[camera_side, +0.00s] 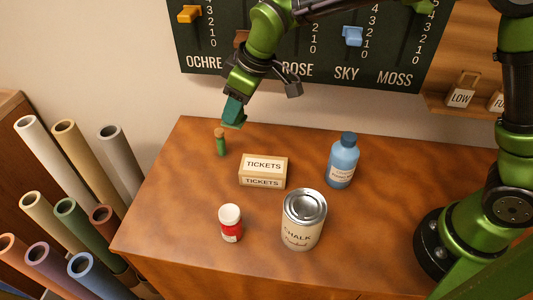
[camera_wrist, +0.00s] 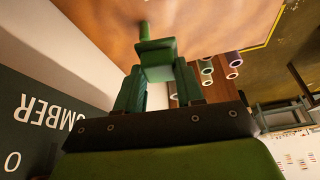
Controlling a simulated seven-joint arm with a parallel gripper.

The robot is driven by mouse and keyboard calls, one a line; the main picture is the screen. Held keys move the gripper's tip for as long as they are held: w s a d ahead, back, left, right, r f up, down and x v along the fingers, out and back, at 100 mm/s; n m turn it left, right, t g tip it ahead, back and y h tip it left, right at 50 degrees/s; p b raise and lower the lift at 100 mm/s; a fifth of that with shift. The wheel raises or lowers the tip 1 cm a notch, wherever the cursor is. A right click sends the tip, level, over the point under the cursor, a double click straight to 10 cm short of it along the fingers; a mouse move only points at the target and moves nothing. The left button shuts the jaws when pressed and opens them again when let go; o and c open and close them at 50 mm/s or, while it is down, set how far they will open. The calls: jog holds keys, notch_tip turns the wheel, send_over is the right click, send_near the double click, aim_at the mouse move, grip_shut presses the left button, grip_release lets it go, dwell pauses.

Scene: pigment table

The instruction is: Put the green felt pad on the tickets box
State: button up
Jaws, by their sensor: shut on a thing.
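The green felt pad (camera_wrist: 157,58) is a small green block held between the two teal fingers of my gripper (camera_wrist: 158,82) in the wrist view. In the side view my gripper (camera_side: 234,112) points down above the back left of the table, with the pad (camera_side: 235,124) showing at its fingertips. The tickets box (camera_side: 263,170) is a cream and brown box labelled TICKETS. It stands on the table in front and to the right of my gripper, apart from it. Nothing lies on its top.
A small green vial with a brown stopper (camera_side: 220,144) stands just below my gripper. A slider board (camera_side: 300,50) hangs behind.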

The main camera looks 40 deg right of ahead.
jog(key=s+d, duration=0.3)
jog(key=d, duration=0.1)
jog(key=n, duration=0.2)
send_over(259, 164)
jog(key=s+d, duration=0.1)
jog(key=shift+g, duration=0.3)
jog(key=f, duration=0.6)
jog(key=shift+s+f, duration=0.2)
jog(key=shift+f, duration=2.15)
jog(key=shift+f, duration=0.15)
jog(key=o, duration=1)
